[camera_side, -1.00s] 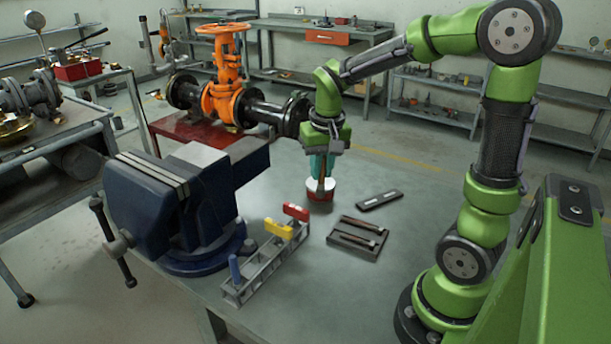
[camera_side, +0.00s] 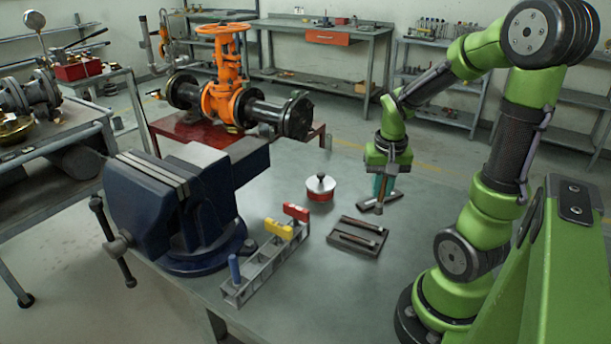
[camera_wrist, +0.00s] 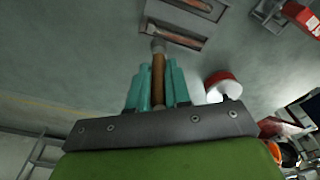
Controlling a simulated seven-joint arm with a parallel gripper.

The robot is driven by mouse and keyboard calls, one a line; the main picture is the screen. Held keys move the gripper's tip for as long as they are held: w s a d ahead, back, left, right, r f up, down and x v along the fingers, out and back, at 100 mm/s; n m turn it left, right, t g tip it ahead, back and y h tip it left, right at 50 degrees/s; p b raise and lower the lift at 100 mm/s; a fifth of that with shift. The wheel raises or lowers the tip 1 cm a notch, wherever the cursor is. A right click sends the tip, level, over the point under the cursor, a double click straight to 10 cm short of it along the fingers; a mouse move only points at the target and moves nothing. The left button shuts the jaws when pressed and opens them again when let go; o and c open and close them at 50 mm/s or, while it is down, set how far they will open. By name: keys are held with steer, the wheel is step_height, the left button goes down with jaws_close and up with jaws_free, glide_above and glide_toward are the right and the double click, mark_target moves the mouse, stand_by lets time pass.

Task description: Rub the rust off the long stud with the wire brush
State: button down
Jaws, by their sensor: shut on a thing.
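My gripper (camera_side: 381,190) is shut on a brown-handled tool with a grey end (camera_wrist: 158,70), which looks like the wire brush. It hangs tip down between the teal fingers (camera_wrist: 157,88). In the side view it is just behind the dark tray (camera_side: 333,241), apart from it. Two rusty brown studs lie in the tray's slots, a rear stud (camera_side: 362,225) and a front stud (camera_side: 357,240). I cannot tell which is longer. In the wrist view the tray (camera_wrist: 205,38) is beyond the tool's tip, with one rusty stud (camera_wrist: 180,34) clear and the other cut off.
A red tin with a black knob (camera_side: 320,188) stands left of my gripper. A rack with blue, yellow and red pieces (camera_side: 262,268) and a blue vise (camera_side: 185,205) stand left. The bench right of the tray is clear.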

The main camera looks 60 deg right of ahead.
mark_target(380, 201)
step_height(380, 201, down, 4)
steer(key=shift+f, duration=0.2)
steer(key=shift+w+a+f, duration=0.1)
steer(key=shift+w+f, duration=0.1)
steer(key=shift+w, duration=0.55)
steer(key=shift+w+f, duration=0.15)
steer(key=shift+w, duration=0.55)
steer(key=shift+w+a, duration=0.2)
steer(key=shift+w, duration=2.9)
steer(key=shift+s+d, duration=0.15)
steer(key=shift+s, duration=2.1)
steer(key=shift+s+d, duration=0.15)
steer(key=shift+s, duration=2.1)
steer(key=shift+r, duration=4.2)
steer(key=shift+s, duration=0.1)
